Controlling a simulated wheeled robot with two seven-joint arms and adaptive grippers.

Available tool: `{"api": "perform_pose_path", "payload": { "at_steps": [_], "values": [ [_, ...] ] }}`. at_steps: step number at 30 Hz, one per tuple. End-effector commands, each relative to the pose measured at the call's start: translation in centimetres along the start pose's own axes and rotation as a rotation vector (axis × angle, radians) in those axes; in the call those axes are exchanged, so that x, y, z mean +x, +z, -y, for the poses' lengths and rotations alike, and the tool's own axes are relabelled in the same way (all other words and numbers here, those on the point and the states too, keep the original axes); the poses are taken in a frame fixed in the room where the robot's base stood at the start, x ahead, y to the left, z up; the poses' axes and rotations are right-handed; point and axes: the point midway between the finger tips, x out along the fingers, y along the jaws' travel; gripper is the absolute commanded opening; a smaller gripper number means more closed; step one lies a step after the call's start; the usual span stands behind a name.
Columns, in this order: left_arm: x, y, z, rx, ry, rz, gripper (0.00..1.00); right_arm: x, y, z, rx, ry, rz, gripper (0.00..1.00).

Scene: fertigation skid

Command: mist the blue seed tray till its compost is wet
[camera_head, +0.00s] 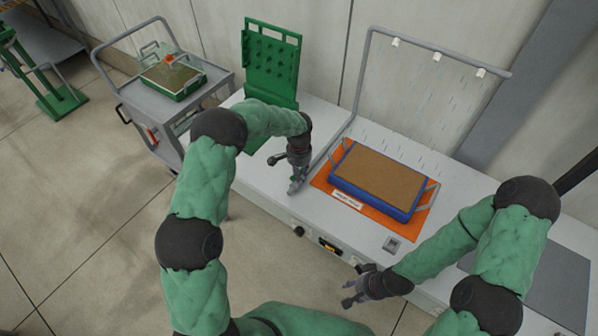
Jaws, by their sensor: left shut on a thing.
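The blue seed tray (372,203) lies on an orange mat (322,181) on the bench, with grey handles at its ends. Its compost (380,178) is an even mid-brown; I cannot tell how wet it is. A grey spray pipe (440,50) with several white nozzles stands behind it, and pale streaks of mist (420,115) fall towards the tray. My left gripper (295,186) is shut on a small grey part by the foot of the pipe, left of the tray; the fingers mostly hide it. My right gripper (352,286) is open and empty in front of the bench.
A green pegboard stand (271,62) is at the bench's back left. A grey cart (184,112) at left carries a green tray (172,84). A dark panel lies at right.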

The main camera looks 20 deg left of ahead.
Motion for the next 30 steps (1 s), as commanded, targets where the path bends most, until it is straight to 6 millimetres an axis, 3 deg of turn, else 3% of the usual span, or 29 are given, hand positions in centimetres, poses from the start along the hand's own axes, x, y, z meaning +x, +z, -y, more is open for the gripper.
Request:
{"api": "perform_pose_path", "payload": {
  "at_steps": [6, 7, 9, 22, 30],
  "values": [
    [-0.1, -0.1, 0.0, 0.001, -0.001, -0.002, 0.0, 0.0, 0.0, 0.0, 0.0, 0.0, 0.0, 0.4],
    [-0.1, -0.1, 0.0, 0.001, -0.001, -0.002, 0.33, 0.0, 0.0, 0.0, 0.0, 0.0, 0.0, 0.4],
    [-0.1, -0.1, 0.0, 0.001, -0.001, -0.002, 0.52, 0.0, 0.0, 0.0, 0.0, 0.0, 0.0, 0.4],
    [-0.6, -0.1, 0.1, 0.002, -0.001, -0.002, 0.52, 0.0, 0.0, 0.0, 0.0, 0.0, 0.0, 0.4],
    [-5.1, -0.1, 0.1, 0.002, -0.002, -0.005, 0.52, 0.0, 0.0, 0.0, 0.0, 0.0, 0.0, 0.4]
  ]
}}
